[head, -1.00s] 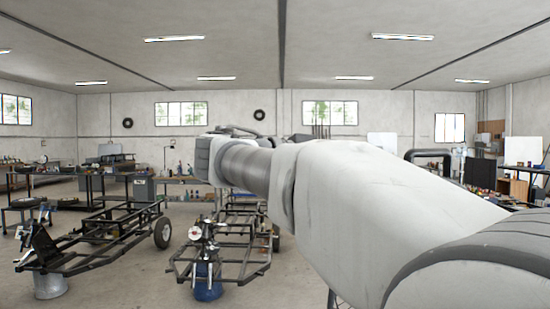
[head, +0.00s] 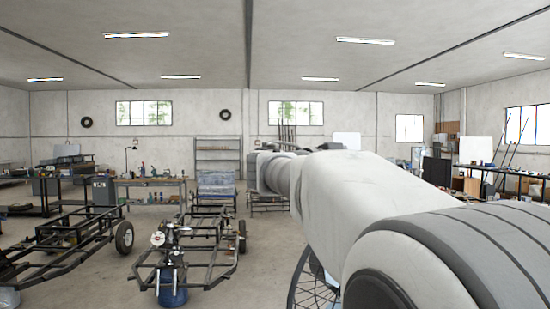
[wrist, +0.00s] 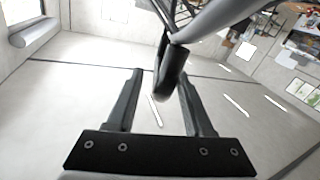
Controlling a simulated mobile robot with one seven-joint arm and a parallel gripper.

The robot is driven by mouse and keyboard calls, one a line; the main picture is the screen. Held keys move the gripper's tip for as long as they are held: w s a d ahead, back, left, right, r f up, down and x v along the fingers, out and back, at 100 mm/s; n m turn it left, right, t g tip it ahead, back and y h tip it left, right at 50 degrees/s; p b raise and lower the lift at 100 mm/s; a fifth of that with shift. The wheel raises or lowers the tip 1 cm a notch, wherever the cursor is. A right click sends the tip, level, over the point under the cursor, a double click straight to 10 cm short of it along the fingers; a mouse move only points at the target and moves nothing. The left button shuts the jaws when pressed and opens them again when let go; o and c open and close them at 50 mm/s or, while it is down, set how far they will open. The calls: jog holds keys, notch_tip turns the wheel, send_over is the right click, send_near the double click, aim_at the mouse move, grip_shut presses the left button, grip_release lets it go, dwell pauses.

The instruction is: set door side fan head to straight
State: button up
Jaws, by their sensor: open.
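I cannot make out a fan head for certain in either view. My gripper (wrist: 160,75) is open in the wrist view, its two dark fingers apart and tilted up over a pale wall and ceiling. A dark rounded part shows between and beyond the fingertips; I cannot tell what it is or whether it touches them. In the head view my arm reaches from the lower right toward the middle and hides what is behind it; my gripper is not visible there.
A dark spoked round thing (head: 312,285) stands partly hidden below my arm. A workbench (head: 150,182) lines the back. The floor at left centre is open.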

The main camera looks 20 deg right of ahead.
jog(key=shift+w+d, duration=0.2)
jog(key=shift+d, duration=1.05)
grip_shut()
dwell(0.5)
